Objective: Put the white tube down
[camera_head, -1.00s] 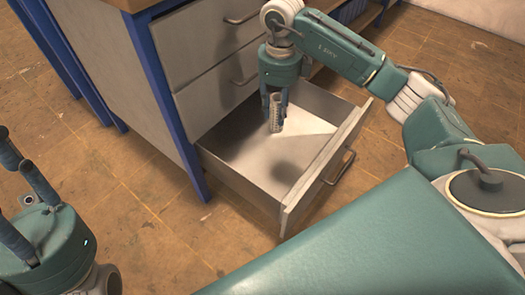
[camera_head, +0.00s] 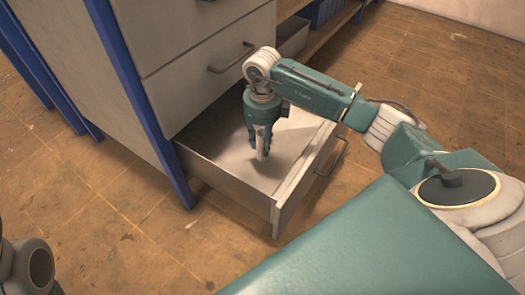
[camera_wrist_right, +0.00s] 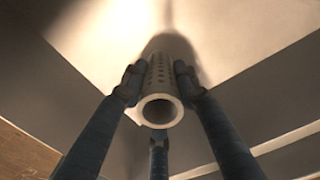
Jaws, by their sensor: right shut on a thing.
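The white tube (camera_wrist_right: 165,85) is a short hollow cylinder with small holes in its side. In the right wrist view it sits between the three dark fingers of my right gripper (camera_wrist_right: 158,88), its open end toward the camera. In the head view my right gripper (camera_head: 261,150) points down inside the open drawer (camera_head: 225,178), shut on the tube (camera_head: 262,154). The tube hangs roughly upright. Whether its lower end touches the drawer floor, I cannot tell. Part of my left arm shows at the lower left edge of the head view; its fingers are out of frame.
The drawer belongs to a cabinet (camera_head: 195,88) with blue posts and closed drawers above. The drawer's front panel (camera_head: 305,180) stands to the right of the gripper. No other object shows in the drawer. Brown tiled floor (camera_head: 110,215) lies around it.

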